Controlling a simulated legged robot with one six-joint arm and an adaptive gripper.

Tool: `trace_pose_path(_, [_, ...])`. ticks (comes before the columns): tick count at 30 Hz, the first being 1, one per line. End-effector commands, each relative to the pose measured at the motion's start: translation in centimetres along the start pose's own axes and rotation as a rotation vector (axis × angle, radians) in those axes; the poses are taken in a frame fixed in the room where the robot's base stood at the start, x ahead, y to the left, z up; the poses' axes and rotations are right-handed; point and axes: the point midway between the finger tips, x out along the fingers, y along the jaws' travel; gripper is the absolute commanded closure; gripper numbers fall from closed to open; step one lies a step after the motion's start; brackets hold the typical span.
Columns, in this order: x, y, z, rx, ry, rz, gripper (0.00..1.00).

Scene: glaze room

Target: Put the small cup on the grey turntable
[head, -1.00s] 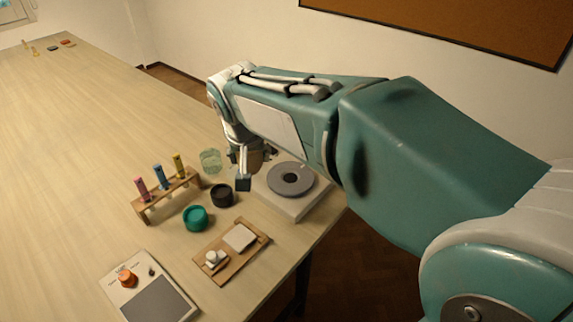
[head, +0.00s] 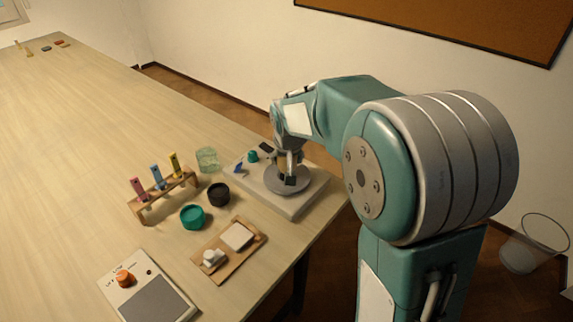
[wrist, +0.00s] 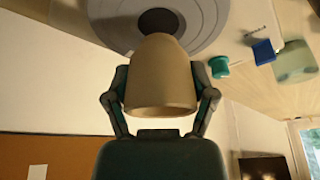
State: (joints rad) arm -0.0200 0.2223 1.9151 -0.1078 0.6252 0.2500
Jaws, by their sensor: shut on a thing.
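The small cup (wrist: 160,78) is beige and tapered, and fills the middle of the wrist view. My gripper (wrist: 160,90) is shut on it, with a finger on each side. In the head view my gripper (head: 288,178) is over the grey turntable (head: 301,187) and hides most of the cup. The turntable is a round disc with a dark centre, also at the top of the wrist view (wrist: 205,18), behind the cup. I cannot tell whether the cup touches the disc.
The turntable's pale base (head: 290,208) also bears a teal knob (head: 252,156) and a blue piece (head: 239,168). A glass beaker (head: 207,159), black bowl (head: 218,194), teal bowl (head: 192,217), tube rack (head: 165,198) and wooden tray (head: 222,268) stand to the left and in front.

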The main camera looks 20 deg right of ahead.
Motion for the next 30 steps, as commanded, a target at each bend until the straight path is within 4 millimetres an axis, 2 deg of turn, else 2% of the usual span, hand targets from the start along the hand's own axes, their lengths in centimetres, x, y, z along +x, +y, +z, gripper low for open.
trace_pose_path(3, [1.4,-0.1,0.7,-0.001,-0.001,0.0,0.85])
trace_pose_path(10, [1.8,-0.1,0.8,-0.001,0.0,-0.001,0.85])
trace_pose_path(11, [1.8,-0.1,0.8,-0.001,0.0,0.0,0.23])
trace_pose_path(12, [1.8,-0.1,0.8,-0.001,0.0,0.0,0.05])
trace_pose_path(13, [1.8,-0.1,0.8,-0.001,0.0,0.0,0.0])
trace_pose_path(26, [1.6,-0.1,0.8,-0.001,0.0,-0.001,0.0])
trace_pose_path(30, [0.3,-0.1,0.7,-0.001,0.004,-0.001,0.0])
